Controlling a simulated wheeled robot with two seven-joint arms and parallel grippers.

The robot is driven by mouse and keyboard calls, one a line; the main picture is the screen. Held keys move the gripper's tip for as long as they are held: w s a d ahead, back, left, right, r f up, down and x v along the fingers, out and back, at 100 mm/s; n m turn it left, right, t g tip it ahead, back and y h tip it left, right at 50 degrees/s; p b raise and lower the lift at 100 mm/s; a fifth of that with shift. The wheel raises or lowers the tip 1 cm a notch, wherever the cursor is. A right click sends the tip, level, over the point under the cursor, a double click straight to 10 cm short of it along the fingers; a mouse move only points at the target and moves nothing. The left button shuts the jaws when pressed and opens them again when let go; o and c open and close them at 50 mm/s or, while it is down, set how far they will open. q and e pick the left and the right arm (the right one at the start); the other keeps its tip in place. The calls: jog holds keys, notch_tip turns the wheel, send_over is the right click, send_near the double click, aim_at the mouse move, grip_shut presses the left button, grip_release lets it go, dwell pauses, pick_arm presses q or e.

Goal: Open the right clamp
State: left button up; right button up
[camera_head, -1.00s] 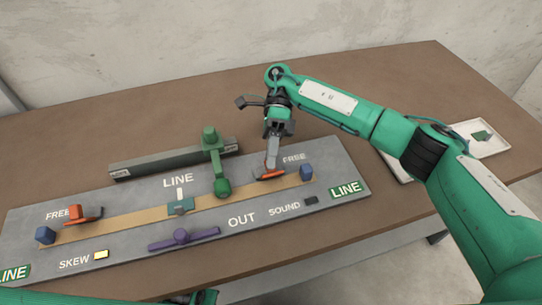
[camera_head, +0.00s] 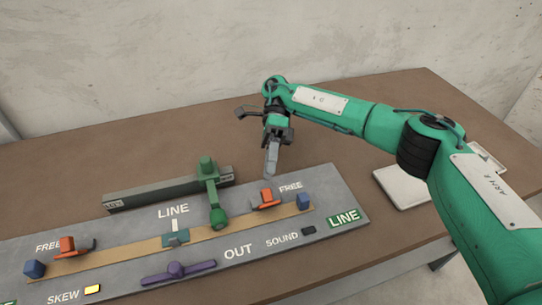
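The right clamp (camera_head: 266,198) is an orange block with a flat orange and dark part, on the tan strip near the right FREE label. My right gripper (camera_head: 270,172) is above and just behind it, pointing down, with a visible gap to the clamp. Its fingers overlap in this view, so I cannot tell whether they are open or shut; nothing shows between them. The left clamp (camera_head: 67,245) is a similar orange piece near the left FREE label. My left gripper is not in view.
The grey panel (camera_head: 335,190) holds a green lever (camera_head: 217,215), a purple handle (camera_head: 177,271), a teal slider (camera_head: 176,240) and blue blocks at the strip's ends. A lit yellow lamp (camera_head: 92,289) is beside SKEW. A white tray (camera_head: 402,187) is partly behind my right arm.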

jog(key=shift+w+r, duration=0.25)
jog(key=shift+w, duration=0.2)
jog(key=shift+w+d+r, duration=0.1)
jog(key=shift+w+r, duration=0.05)
jog(key=shift+w, duration=0.2)
jog(key=shift+w+r, duration=0.1)
jog(key=shift+w, duration=0.1)
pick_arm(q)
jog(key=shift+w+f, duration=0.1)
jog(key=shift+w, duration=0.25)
